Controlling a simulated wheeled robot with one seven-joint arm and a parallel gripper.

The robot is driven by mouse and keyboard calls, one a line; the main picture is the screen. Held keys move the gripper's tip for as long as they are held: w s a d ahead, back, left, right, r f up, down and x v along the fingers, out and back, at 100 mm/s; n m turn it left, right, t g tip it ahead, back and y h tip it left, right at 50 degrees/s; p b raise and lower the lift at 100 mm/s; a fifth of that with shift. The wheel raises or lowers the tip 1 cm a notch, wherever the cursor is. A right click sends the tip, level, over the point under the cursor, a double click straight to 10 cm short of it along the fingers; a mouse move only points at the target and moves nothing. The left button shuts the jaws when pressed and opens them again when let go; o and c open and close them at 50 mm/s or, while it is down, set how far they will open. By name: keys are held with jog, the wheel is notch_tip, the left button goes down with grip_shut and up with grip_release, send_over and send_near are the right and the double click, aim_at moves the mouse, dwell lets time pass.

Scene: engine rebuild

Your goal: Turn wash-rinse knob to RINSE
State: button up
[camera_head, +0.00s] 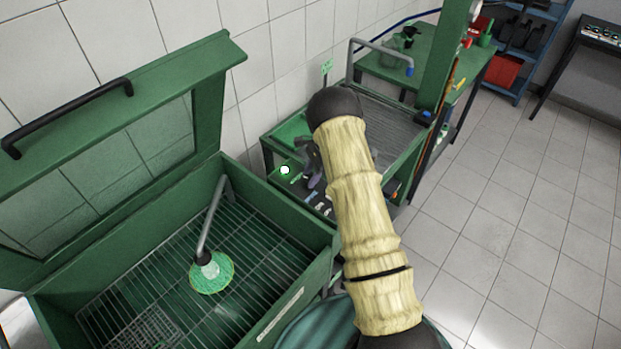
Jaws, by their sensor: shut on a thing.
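My gripper (314,181) shows as a small grey shape left of my pale-sleeved arm, low at the dark control panel (284,178) on the green bench between the wash cabinet and the sink. It is shut on what looks like the wash-rinse knob at this panel. The fingers and arm hide the knob, so its pointer and setting cannot be read. A round lit white-green lamp (285,170) is on the panel, just left of the gripper.
The green wash cabinet (322,236) stands open at left, its windowed lid (208,100) raised. Inside are a wire rack and a bent pipe with a green brush head (212,272). A ribbed drain sink (392,124) lies behind my arm. The tiled floor at right is clear.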

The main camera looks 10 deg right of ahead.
jog(key=n+b, duration=0.1)
jog(key=n+g+b, duration=0.1)
jog(key=n, duration=0.1)
jog(key=n+b, duration=0.1)
jog(key=shift+w+f+g+h, duration=0.15)
jog(key=shift+w+g+h, duration=0.15)
jog(key=shift+h, duration=0.1)
jog(key=n+g+h+b, duration=0.1)
jog(key=n+b, duration=0.1)
jog(key=n, duration=0.5)
jog(key=n+g+h+b, duration=0.1)
jog(key=n, duration=0.1)
jog(key=shift+w+a+r+n+h, duration=0.15)
jog(key=shift+a+r+n+h, duration=0.05)
jog(key=shift+n+h, duration=0.1)
jog(key=n, duration=0.2)
jog(key=n+h, duration=0.2)
jog(key=n, duration=0.1)
jog(key=shift+a+n+b, duration=0.25)
jog(key=shift+n+b, duration=0.05)
jog(key=o, duration=1)
